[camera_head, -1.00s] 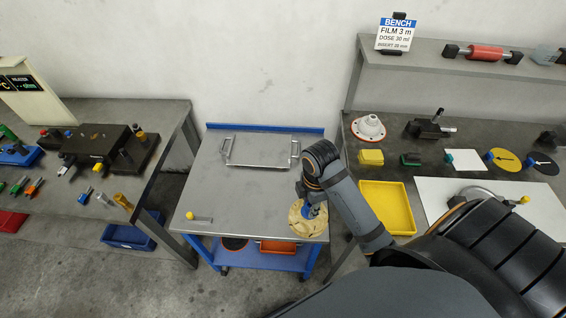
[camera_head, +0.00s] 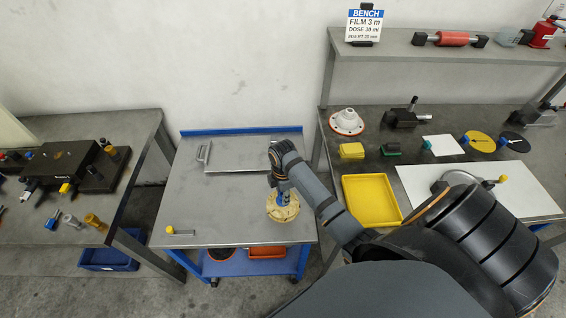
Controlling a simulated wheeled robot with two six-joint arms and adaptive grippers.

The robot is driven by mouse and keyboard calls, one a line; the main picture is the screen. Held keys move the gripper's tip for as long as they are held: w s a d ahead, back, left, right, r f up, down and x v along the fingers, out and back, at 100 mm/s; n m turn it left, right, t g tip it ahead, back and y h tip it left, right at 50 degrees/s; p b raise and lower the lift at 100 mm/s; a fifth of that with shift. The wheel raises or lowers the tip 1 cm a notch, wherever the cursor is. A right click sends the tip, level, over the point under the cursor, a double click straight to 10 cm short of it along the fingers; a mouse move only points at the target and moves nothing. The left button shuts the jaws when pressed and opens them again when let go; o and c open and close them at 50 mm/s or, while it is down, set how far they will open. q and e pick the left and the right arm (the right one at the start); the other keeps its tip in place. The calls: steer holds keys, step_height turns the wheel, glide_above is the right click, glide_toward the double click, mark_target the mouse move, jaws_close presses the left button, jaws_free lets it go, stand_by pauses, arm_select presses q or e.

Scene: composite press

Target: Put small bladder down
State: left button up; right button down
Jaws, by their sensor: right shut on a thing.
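The small bladder is a round cream-tan piece (camera_head: 283,209) with a blue fitting on top. It is over the right part of the grey trolley top (camera_head: 205,215), close to the front edge. My right gripper (camera_head: 284,196) points down and is shut on the bladder's blue fitting. I cannot tell whether the bladder touches the trolley top or hangs just above it. My left gripper is not in view.
A metal plate with handles (camera_head: 232,158) lies at the trolley's back, partly hidden by my right arm. A yellow-knobbed pin (camera_head: 171,230) lies front left. The trolley's middle is clear. Benches stand either side; a yellow tray (camera_head: 371,200) is on the right one.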

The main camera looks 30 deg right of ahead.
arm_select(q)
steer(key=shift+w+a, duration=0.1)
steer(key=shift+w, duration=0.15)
arm_select(e)
steer(key=shift+r, duration=0.1)
steer(key=c, duration=1.1)
jaws_free()
steer(key=shift+o, duration=0.2)
step_height(320, 180, up, 8)
steer(key=shift+r+b, duration=0.2)
steer(key=shift+b, duration=0.35)
arm_select(q)
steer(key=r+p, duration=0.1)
steer(key=p, duration=0.1)
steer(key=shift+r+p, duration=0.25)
steer(key=shift+p, duration=0.05)
arm_select(e)
step_height(320, 180, up, 4)
steer(key=shift+f, duration=0.2)
